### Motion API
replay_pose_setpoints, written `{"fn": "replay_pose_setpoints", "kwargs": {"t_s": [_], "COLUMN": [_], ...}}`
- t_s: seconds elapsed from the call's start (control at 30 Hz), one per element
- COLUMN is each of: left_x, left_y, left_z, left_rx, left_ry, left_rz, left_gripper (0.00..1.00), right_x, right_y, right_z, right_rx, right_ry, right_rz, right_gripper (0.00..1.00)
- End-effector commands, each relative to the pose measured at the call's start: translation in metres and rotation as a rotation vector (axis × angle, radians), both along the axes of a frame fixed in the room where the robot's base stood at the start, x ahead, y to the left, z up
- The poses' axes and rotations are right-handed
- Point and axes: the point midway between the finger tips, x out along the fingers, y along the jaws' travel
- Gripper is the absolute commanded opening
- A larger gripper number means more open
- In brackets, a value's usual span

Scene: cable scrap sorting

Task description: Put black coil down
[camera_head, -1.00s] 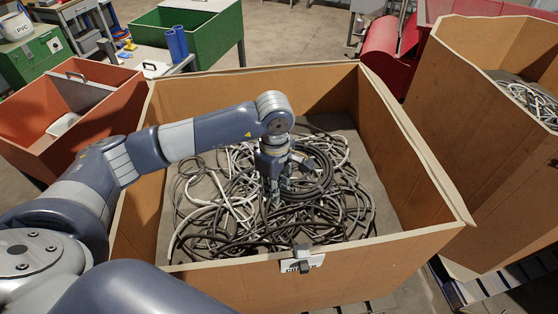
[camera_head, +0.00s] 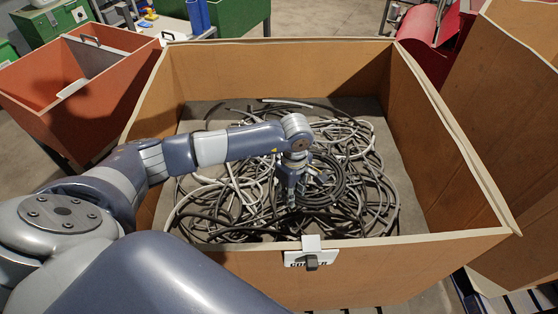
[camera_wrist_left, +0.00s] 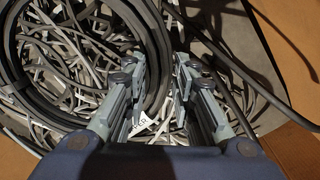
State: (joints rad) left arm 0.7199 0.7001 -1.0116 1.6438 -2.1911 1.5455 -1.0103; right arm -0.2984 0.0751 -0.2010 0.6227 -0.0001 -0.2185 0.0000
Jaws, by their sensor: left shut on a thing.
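My left gripper (camera_head: 290,192) reaches down into the large brown crate (camera_head: 440,262), low over the heap of cable scrap. In the left wrist view the left gripper (camera_wrist_left: 160,92) is shut on the black coil (camera_wrist_left: 157,48), with its dark strands passing between the two fingers. The coil is a wound ring of black cable that spreads to the left in that view. In the head view the black coil (camera_head: 340,192) shows beside the gripper, at the level of the heap. I cannot tell whether it touches the heap. My right gripper is not in view.
Tangled grey, white and black cables (camera_head: 220,205) cover much of the crate floor. The crate has high walls, with a label (camera_head: 311,259) on the near one. An orange bin (camera_head: 120,85) stands at the left and another brown crate (camera_head: 510,120) at the right.

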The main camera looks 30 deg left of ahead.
Motion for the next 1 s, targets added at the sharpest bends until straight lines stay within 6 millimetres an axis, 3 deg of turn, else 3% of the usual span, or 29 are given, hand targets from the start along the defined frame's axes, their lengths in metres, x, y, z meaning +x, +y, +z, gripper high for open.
{"fn": "replay_pose_setpoints", "kwargs": {"t_s": [0.3,0.5,0.73,1.0], "left_x": [0.047,0.070,0.078,0.078], "left_y": [0.071,0.107,0.121,0.121], "left_z": [-0.010,-0.014,-0.014,-0.047], "left_rx": [0.001,0.000,-0.001,-0.002], "left_ry": [-0.005,-0.006,-0.004,-0.004], "left_rz": [0.008,0.005,0.001,0.001], "left_gripper": [0.00,0.00,0.00,0.00], "right_x": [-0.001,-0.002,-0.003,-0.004], "right_y": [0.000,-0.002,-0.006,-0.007], "right_z": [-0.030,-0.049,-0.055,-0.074], "right_rx": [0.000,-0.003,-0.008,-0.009], "right_ry": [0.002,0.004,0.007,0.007], "right_rz": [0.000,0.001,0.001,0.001], "right_gripper": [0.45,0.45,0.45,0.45]}}
